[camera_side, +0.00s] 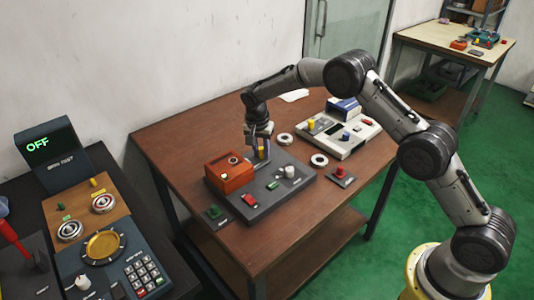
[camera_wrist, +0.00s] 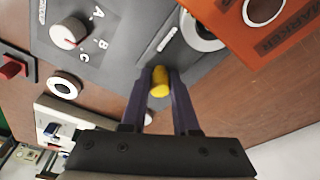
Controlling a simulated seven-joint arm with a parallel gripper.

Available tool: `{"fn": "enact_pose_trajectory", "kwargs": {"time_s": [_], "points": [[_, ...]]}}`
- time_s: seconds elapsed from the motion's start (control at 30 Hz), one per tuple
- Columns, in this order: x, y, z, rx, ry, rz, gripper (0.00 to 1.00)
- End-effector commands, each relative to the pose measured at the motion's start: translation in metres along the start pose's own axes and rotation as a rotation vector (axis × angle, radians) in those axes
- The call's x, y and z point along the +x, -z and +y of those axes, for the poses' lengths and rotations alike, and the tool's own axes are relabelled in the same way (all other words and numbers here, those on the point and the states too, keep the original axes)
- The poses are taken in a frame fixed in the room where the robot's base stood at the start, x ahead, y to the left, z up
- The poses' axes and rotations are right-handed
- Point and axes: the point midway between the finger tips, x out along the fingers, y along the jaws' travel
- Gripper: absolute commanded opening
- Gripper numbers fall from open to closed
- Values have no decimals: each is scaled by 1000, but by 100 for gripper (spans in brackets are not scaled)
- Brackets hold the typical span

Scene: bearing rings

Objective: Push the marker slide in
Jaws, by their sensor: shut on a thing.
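The orange box (camera_side: 229,173) stands on the left part of the dark grey panel (camera_side: 290,195). In the wrist view the orange box (camera_wrist: 238,22), lettered MARKER, fills the upper right corner, with a round opening on its face. My gripper (camera_side: 262,152) points down at the panel's back edge, beside the box. In the wrist view my gripper (camera_wrist: 160,80) has its two dark fingers closed around a yellow knob (camera_wrist: 160,88). The yellow knob also shows in the side view (camera_side: 261,154). Whether it belongs to the marker slide I cannot tell.
The panel carries a white A-B-C dial (camera_side: 289,171), a red switch (camera_side: 250,200) and a green one (camera_side: 272,185). Loose rings (camera_side: 286,139) (camera_side: 319,160) and a red button (camera_side: 341,173) lie to the right. A pale device (camera_side: 350,137) stands farther back.

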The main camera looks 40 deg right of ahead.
Motion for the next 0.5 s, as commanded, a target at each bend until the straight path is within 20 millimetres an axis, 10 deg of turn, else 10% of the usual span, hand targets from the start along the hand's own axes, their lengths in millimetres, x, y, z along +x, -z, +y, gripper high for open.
{"fn": "enact_pose_trajectory", "kwargs": {"time_s": [0.5], "points": [[-7,-24,-16,-2,5,3,0]]}}
